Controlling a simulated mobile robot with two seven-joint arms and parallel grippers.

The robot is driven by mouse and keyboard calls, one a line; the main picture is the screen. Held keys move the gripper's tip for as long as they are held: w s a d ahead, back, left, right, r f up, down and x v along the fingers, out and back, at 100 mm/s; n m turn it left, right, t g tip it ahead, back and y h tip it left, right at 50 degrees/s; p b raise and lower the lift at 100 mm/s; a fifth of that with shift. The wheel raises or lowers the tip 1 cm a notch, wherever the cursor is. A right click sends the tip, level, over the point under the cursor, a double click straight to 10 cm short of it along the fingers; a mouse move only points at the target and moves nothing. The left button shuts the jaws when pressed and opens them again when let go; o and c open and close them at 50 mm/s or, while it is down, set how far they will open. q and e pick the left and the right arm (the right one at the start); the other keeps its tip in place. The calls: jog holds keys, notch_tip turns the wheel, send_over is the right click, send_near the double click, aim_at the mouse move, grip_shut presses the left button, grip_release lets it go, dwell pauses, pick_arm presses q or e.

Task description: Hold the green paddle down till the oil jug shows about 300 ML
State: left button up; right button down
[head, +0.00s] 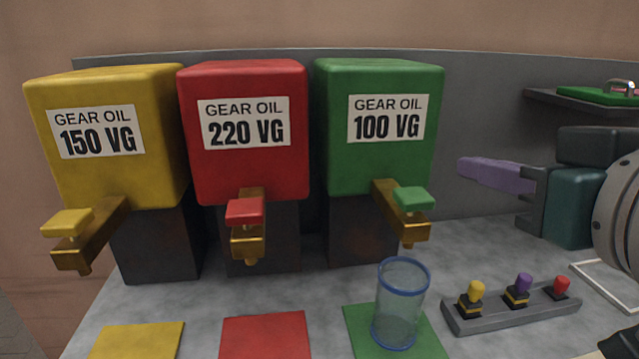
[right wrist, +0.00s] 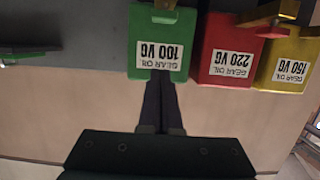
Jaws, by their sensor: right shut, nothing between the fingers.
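The green paddle (head: 413,198) sits on top of the brass spout (head: 397,211) of the green GEAR OIL 100 VG tank (head: 380,165). The clear oil jug (head: 399,312) with blue rims stands upright on the green mat (head: 362,330), below and a little in front of that spout. I see no oil or readable level in it. My right gripper (head: 463,168) has purple fingers and is shut and empty. It is up and to the right of the green paddle, apart from it. In the right wrist view its fingers (right wrist: 160,100) point toward the green tank. My left gripper is out of view.
Yellow (head: 100,180) and red (head: 243,165) tanks with their own paddles stand to the left, with yellow and red mats in front. A grey strip (head: 512,312) with yellow, purple and red knobs lies right of the jug. A shelf (head: 545,100) hangs at right.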

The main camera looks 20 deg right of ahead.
send_over(422, 202)
notch_tip(422, 202, down, 3)
jog(key=shift+r+p, duration=0.1)
jog(key=shift+p, duration=0.2)
jog(key=f, duration=0.2)
jog(key=shift+s+f, duration=0.2)
jog(key=shift+f, duration=0.65)
jog(key=shift+f+b, duration=0.45)
jog(key=shift+f, duration=0.5)
dwell(5.1)
